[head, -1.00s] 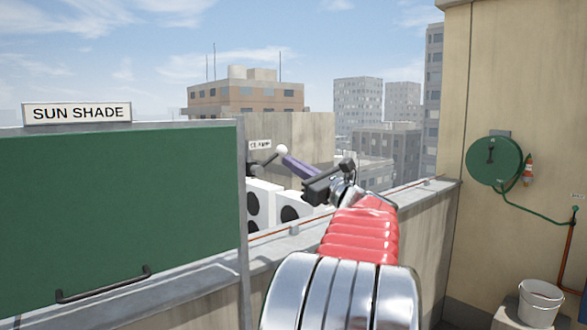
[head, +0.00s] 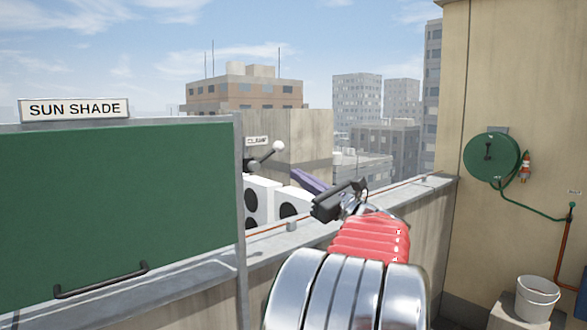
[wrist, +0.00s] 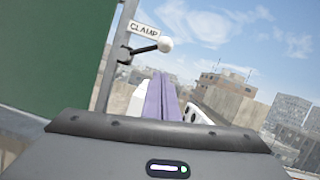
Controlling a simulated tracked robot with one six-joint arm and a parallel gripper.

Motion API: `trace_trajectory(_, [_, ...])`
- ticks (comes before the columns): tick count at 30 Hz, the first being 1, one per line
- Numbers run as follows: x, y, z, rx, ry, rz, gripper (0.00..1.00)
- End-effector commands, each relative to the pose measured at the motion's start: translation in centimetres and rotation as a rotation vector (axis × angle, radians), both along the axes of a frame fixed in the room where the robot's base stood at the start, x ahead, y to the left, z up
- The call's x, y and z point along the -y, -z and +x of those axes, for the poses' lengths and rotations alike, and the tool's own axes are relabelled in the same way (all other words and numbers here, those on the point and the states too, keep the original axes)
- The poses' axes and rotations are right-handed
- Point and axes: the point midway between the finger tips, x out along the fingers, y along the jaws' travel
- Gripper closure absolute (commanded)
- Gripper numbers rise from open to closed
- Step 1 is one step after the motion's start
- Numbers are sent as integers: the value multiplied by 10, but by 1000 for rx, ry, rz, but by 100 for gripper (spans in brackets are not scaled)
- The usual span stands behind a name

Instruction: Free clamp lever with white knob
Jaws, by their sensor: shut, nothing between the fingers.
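The clamp lever (head: 265,155) is a short dark arm with a round white knob (head: 278,147), at the right edge of the green sun shade panel. It points right and slightly up beneath a "CLAMP" label (head: 257,141). In the wrist view the knob (wrist: 165,45) is beyond and above my fingers. My gripper (head: 296,174) has purple fingers, closed together with nothing between them. In the head view it is below and right of the knob, with a visible gap. The purple fingers also show in the wrist view (wrist: 161,82).
The green sun shade panel (head: 110,200) with a dark handle (head: 102,281) fills the left. White fan units (head: 258,200) stand behind the parapet (head: 275,240). A hose reel (head: 490,158) and white bucket (head: 537,297) are far right. Open air surrounds the knob's right side.

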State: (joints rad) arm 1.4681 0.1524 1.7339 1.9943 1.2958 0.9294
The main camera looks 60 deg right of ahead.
Motion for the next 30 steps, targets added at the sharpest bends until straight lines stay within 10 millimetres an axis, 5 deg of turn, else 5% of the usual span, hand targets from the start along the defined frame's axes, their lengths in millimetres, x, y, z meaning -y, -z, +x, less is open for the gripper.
trace_trajectory(13, [-22, 21, -65, -1, -1, 1, 100])
trace_trajectory(30, [-26, 24, -71, -1, -5, 1, 100])
